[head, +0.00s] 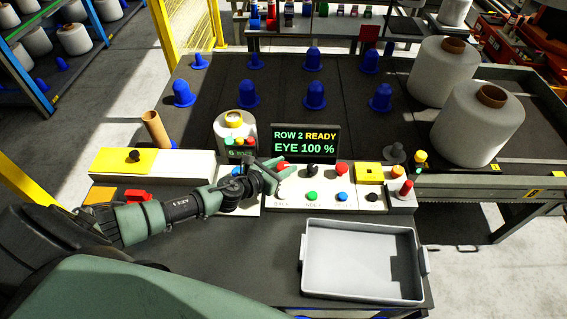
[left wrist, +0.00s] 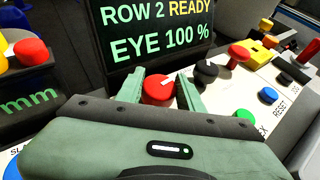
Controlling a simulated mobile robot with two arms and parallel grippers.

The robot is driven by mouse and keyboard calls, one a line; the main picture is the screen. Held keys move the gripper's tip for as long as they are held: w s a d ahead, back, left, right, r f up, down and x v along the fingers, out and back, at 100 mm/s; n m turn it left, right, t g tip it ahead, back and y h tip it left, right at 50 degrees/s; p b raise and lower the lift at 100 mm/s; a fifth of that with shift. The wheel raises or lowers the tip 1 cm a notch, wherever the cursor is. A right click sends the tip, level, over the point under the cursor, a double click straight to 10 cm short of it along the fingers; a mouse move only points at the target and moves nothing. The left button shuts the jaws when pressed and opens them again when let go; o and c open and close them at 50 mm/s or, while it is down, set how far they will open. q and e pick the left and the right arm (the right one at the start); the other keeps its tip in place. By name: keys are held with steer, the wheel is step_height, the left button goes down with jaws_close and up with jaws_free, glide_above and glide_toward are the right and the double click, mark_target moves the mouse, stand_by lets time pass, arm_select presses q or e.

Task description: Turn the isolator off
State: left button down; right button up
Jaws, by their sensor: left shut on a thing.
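A red rotary knob (left wrist: 158,92) with a white mark sits on the white control panel. It is the likely isolator, though I can read no label on it. My left gripper (left wrist: 160,91) has its two green fingers on either side of the knob and is shut on it. In the head view, my left gripper (head: 271,172) reaches in at the panel's left part, and a bit of the red knob (head: 283,165) shows beside it. The white mark points up and to the right in the left wrist view. My right gripper is not in view.
Right of the knob are a black knob (head: 312,170), a red button (head: 342,170) and a yellow block (head: 369,172). Green (head: 312,197) and blue (head: 342,197) buttons sit in front. A screen (head: 305,142) stands behind the panel. A grey tray (head: 362,297) lies in front.

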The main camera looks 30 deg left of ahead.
arm_select(q)
steer(key=n+y+p, duration=0.1)
steer(key=y, duration=0.1)
steer(key=n+y+p, duration=0.1)
steer(key=n+p, duration=0.1)
steer(key=shift+d+r+y, duration=0.15)
steer(key=shift+r+y, duration=0.05)
steer(key=shift+y, duration=0.2)
steer(key=shift+f+n+y+p, duration=0.1)
steer(key=shift+n+y+p, duration=0.5)
steer(key=shift+n+y, duration=0.5)
steer(key=n+g+y, duration=0.1)
steer(key=n+y, duration=0.1)
steer(key=shift+f+n+y, duration=0.1)
steer(key=shift+n+y, duration=0.3)
steer(key=shift+n+g+y, duration=0.5)
steer(key=shift+n+y, duration=0.3)
steer(key=shift+y, duration=0.1)
steer(key=n+g+y+b, duration=0.1)
steer(key=n+g+y, duration=0.1)
steer(key=shift+f+n+b, duration=0.15)
steer(key=shift+n+b, duration=0.25)
steer(key=n+g+y+b, duration=0.2)
steer(key=n+g+b, duration=0.1)
steer(key=shift+g+y, duration=0.3)
steer(key=shift+n+g+b, duration=0.45)
steer(key=shift+n+g, duration=0.05)
steer(key=shift+n, duration=0.2)
steer(key=shift+r+y, duration=0.2)
steer(key=shift+y, duration=0.2)
